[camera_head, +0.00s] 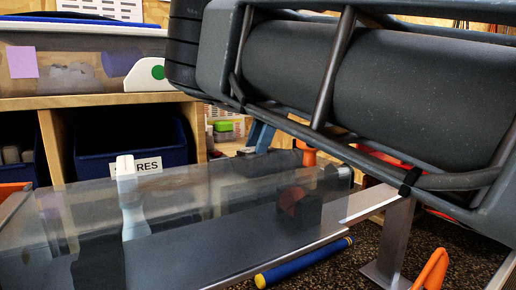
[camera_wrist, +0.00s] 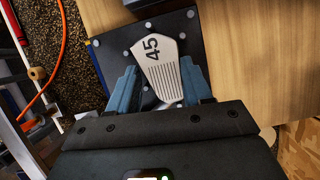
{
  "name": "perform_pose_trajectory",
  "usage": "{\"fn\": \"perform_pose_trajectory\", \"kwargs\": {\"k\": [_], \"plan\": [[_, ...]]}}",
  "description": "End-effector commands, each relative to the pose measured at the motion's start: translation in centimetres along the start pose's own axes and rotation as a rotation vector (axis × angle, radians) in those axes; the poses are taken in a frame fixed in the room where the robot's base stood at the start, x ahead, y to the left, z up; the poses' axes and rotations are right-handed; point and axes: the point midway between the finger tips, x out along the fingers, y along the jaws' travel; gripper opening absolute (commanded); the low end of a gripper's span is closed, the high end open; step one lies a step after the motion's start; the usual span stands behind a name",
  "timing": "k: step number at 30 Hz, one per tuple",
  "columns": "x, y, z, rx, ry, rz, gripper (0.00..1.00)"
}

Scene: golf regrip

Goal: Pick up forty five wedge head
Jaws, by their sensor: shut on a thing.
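In the wrist view, the wedge head (camera_wrist: 158,48) is a pale, metal-coloured piece with a black "45" and grooved lines on its face. My gripper (camera_wrist: 160,74) has its two blue fingers on either side of the lower part of the head, shut on it. The head shows over a dark square plate (camera_wrist: 112,55) with round grey dots. I cannot tell whether it still touches the plate. In the head view the wedge head cannot be made out, and my large grey arm covers the upper right.
A wooden surface (camera_wrist: 250,50) lies right of the plate, and an orange cord (camera_wrist: 62,60) runs at left. In the head view, a clear cover (camera_head: 200,205) stands in front, with a blue rod (camera_head: 303,264) beside it. A blue bin (camera_head: 105,170) sits on the shelf.

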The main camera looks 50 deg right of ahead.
Motion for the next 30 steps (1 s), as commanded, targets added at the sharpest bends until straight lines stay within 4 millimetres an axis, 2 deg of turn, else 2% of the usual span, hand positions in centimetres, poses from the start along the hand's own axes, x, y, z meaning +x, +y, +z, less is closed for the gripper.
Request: {"fn": "perform_pose_trajectory", "kwargs": {"k": [5,12,18,30], "plan": [[-1.7,-0.1,0.7,-0.002,0.002,-0.002,0.19],[-6.2,-0.1,2.5,-0.003,-0.001,-0.004,0.19],[-8.7,-0.1,3.6,-0.003,-0.002,-0.002,0.19],[-9.2,0.0,3.8,0.000,0.000,-0.001,0.19]]}}
